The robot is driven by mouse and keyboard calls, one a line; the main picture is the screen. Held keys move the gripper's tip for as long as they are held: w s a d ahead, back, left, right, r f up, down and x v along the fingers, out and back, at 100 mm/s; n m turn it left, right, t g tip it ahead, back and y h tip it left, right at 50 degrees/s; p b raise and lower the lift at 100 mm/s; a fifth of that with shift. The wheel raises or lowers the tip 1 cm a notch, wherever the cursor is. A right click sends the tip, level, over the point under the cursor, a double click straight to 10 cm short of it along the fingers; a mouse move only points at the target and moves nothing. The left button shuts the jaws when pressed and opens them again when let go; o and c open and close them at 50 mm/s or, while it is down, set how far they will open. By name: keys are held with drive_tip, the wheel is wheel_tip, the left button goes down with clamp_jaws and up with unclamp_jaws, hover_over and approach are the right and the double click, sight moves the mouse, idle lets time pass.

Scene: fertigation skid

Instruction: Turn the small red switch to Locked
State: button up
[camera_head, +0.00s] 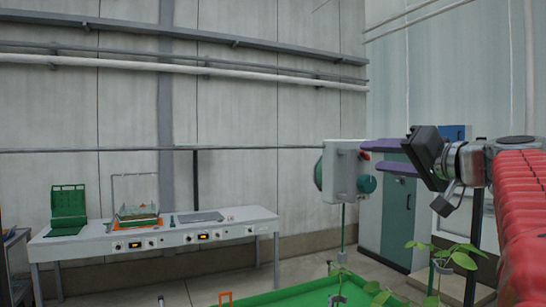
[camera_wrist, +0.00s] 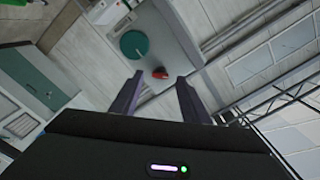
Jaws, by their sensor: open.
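The small red switch (camera_head: 364,156) sticks out from the right side of a light grey box (camera_head: 342,172) on a post. In the wrist view the red switch (camera_wrist: 160,73) shows between my two purple fingertips, seemingly a little beyond them. My gripper (camera_head: 368,146) is open and empty, pointing left at the box from the right. In the wrist view its fingers (camera_wrist: 160,80) stand apart on both sides of the switch; contact cannot be told. Switch labels and its exact setting are too small to read.
A round teal knob (camera_head: 366,184) sits below the switch on the same box face. A grey and green cabinet (camera_head: 395,215) stands behind. A green tray (camera_head: 300,292) and leafy plants (camera_head: 455,258) are below. A white bench (camera_head: 155,238) stands at the left wall.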

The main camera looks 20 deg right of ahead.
drive_tip(key=shift+w, duration=0.85)
drive_tip(key=shift+c, duration=0.7)
